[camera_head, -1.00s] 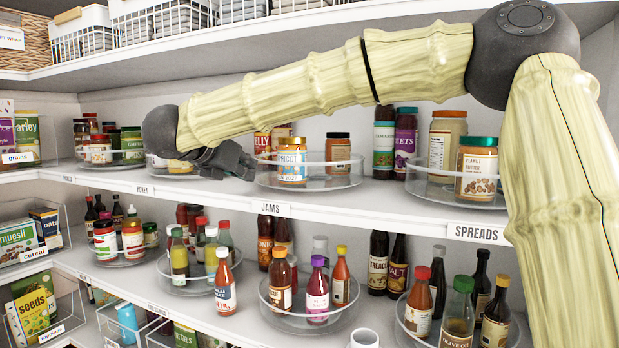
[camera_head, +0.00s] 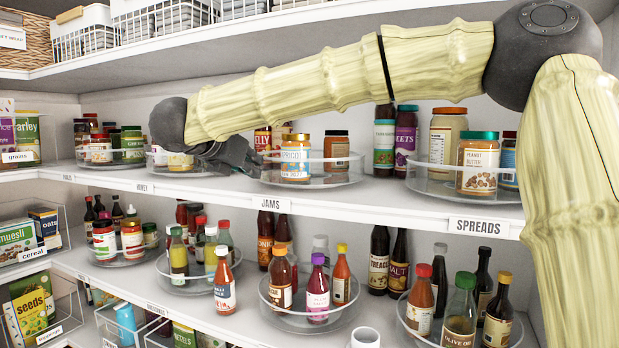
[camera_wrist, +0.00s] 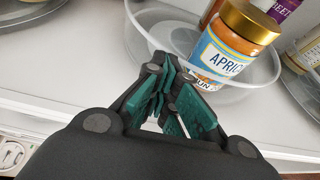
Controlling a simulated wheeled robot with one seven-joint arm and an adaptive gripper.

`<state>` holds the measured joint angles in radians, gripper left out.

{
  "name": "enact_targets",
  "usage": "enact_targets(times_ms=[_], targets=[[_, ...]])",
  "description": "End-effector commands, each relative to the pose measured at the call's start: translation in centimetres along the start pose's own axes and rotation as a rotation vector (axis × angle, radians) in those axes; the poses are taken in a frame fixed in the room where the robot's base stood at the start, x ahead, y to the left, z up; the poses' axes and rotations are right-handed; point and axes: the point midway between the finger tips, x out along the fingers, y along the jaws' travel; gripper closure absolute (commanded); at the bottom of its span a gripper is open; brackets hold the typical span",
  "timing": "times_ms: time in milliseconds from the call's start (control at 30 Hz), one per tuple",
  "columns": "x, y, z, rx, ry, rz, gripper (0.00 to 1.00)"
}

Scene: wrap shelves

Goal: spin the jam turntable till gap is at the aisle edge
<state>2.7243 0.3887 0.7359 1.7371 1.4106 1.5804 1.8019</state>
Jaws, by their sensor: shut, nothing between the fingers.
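The jam turntable (camera_head: 312,181) is a clear round tray with a low rim, above the JAMS label (camera_head: 271,205). An apricot jar (camera_head: 295,160) with a gold lid stands at its front left. A dark-lidded brown jar (camera_head: 336,151) stands further back to the right, and a red jelly jar (camera_head: 262,140) shows at the back left. A bare stretch of tray lies at the front right. My gripper (camera_head: 254,166) is shut and empty at the tray's left edge. In the wrist view my fingertips (camera_wrist: 167,82) overlap the rim left of the apricot jar (camera_wrist: 233,50); contact is unclear.
The spreads turntable (camera_head: 440,186) stands to the right, with tall bottles (camera_head: 384,147) between. A smaller turntable (camera_head: 170,162) sits behind my wrist at left. The shelf above (camera_head: 280,28) runs over my arm. Sauce bottles stand on the shelf below. The front shelf strip is clear.

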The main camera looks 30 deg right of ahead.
Motion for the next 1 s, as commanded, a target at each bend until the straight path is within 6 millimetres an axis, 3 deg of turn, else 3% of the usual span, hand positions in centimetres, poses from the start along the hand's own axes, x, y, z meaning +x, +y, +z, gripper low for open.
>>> enact_targets(times_ms=[667,1000], targets=[[-0.5,-1.0,-0.3,0.000,0.001,0.001,1.00],[-0.6,-2.5,-0.4,0.002,0.001,0.001,1.00]])
